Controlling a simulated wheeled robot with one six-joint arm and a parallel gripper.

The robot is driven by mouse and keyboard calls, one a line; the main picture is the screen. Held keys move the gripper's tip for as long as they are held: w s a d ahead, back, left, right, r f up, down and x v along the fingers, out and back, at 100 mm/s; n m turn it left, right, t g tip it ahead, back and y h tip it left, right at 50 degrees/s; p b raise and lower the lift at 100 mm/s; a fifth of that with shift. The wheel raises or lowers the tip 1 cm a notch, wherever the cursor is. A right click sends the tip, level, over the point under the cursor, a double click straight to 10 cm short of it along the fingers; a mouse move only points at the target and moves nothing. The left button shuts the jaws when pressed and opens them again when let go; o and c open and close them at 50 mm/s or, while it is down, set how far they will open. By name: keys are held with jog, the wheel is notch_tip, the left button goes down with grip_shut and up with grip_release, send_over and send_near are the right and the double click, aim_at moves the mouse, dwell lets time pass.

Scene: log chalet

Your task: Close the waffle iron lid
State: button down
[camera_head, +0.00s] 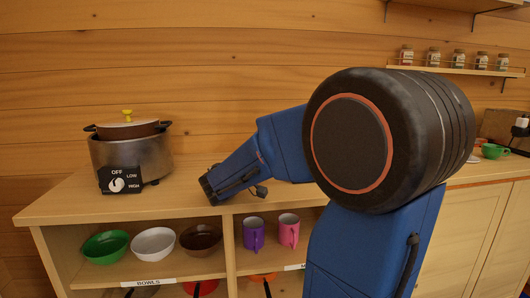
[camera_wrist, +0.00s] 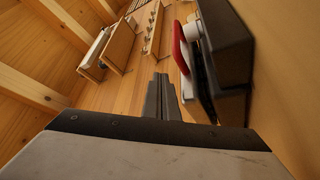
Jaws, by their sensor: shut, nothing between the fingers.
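My gripper (camera_wrist: 163,98) shows in the wrist view with its dark fingers together and nothing between them. Just right of the fingers is a dark, boxy appliance (camera_wrist: 228,50) with a red part (camera_wrist: 180,48) along its left side; it may be the waffle iron, but I cannot tell for sure. Its lid position is unclear from this angle. The fingers look apart from it, though the gap is hard to judge. In the head view I cannot make out the waffle iron or my fingertips; my arm covers much of the counter.
A slow cooker (camera_head: 130,150) stands on the counter (camera_head: 75,197) at the left. Bowls (camera_head: 153,243) and mugs (camera_head: 254,233) sit on the shelf below. Spice jars (camera_head: 458,58) line a wall shelf. A green cup (camera_head: 493,151) is at the far right.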

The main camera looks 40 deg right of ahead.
jog(key=w+a, duration=0.1)
jog(key=a, duration=1.2)
jog(key=shift+w+f, duration=0.15)
jog(key=shift+w, duration=0.25)
